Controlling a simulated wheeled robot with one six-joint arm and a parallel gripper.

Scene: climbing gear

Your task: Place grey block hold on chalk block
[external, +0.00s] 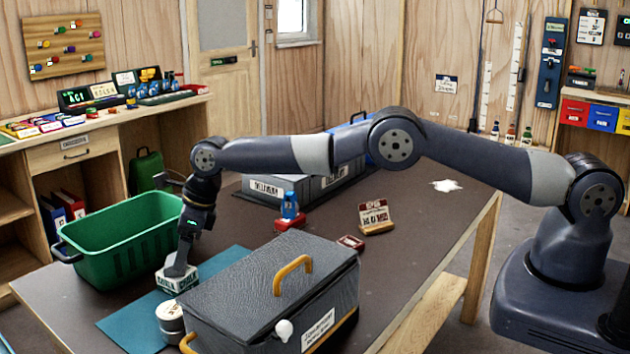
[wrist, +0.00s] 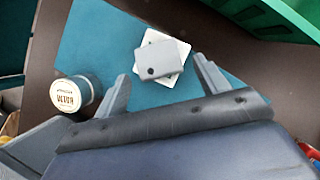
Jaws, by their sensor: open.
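The grey block hold (wrist: 157,61) is a small flat-sided grey block with a dark hole. In the wrist view it lies on the white chalk block (wrist: 184,50), turned slightly relative to it, with the chalk block's edges showing around it. In the external view the chalk block (external: 178,283) sits on the teal mat (external: 128,324), with the grey block hold (external: 177,265) on top. My gripper (wrist: 161,70) is open, its fingers apart on either side of the hold's near end, with a gap to each side. In the external view my gripper points down just above the hold.
A round white tin (wrist: 75,95) stands on the mat, left of my fingers in the wrist view. A green crate (external: 125,240) is close on the left. A large dark toolbox (external: 270,295) with orange handles stands close on the right.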

